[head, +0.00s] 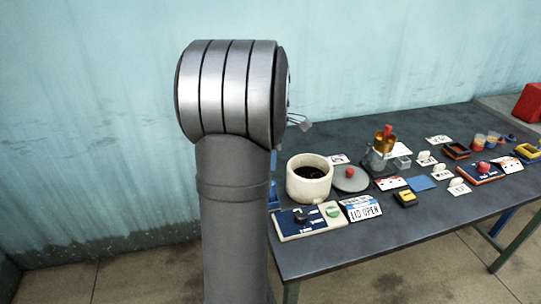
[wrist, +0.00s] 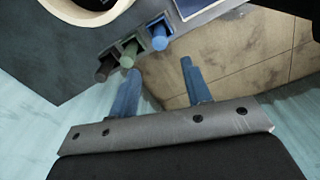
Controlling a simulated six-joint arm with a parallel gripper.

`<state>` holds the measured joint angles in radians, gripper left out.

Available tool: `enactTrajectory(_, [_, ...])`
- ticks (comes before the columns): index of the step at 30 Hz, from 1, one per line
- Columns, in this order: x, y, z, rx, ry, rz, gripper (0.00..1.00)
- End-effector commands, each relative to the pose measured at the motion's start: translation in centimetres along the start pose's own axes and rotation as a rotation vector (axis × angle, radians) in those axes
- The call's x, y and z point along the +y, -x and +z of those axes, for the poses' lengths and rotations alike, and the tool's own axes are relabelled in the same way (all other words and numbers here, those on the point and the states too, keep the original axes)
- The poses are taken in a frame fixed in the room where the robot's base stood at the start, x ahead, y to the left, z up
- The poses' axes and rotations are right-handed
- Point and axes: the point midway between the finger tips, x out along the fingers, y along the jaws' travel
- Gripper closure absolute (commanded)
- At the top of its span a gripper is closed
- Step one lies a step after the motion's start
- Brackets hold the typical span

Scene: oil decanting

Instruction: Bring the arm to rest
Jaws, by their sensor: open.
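My gripper (wrist: 158,82) is open and empty in the wrist view, its two blue fingers apart. Between and beyond the fingers is tiled floor, and the table edge lies just past the left finger. In the head view my large grey arm link fills the middle-left, and I cannot make out the gripper there. A cream pot (head: 309,188) with dark contents stands at the table's near left. Its rim also shows at the top left of the wrist view (wrist: 62,9). A grey lid (head: 351,184) with a red knob lies beside the pot.
The dark table (head: 330,254) carries a button panel (head: 287,228), a sign reading "LID OPEN" (head: 361,208), an amber-topped glass vessel (head: 384,142) and several cards. In the wrist view, a holder with coloured pegs (wrist: 131,50) sits at the table edge. A pale blue wall stands behind.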

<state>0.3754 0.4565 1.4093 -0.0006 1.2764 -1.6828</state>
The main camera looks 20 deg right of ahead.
Motion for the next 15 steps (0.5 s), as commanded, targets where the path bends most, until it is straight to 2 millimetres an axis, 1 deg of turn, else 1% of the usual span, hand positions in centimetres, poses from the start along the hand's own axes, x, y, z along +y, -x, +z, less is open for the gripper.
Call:
enactTrajectory(4, [0.0,-0.6,0.0,0.000,0.000,-0.002,0.55])
enactTrajectory(7, [0.0,-1.9,0.0,0.000,0.000,-0.004,0.55])
enactTrajectory(11, [-0.1,-4.2,0.0,0.000,0.000,-0.004,0.55])
enactTrajectory(15, [-0.1,-7.0,0.0,0.001,0.000,-0.004,0.55])
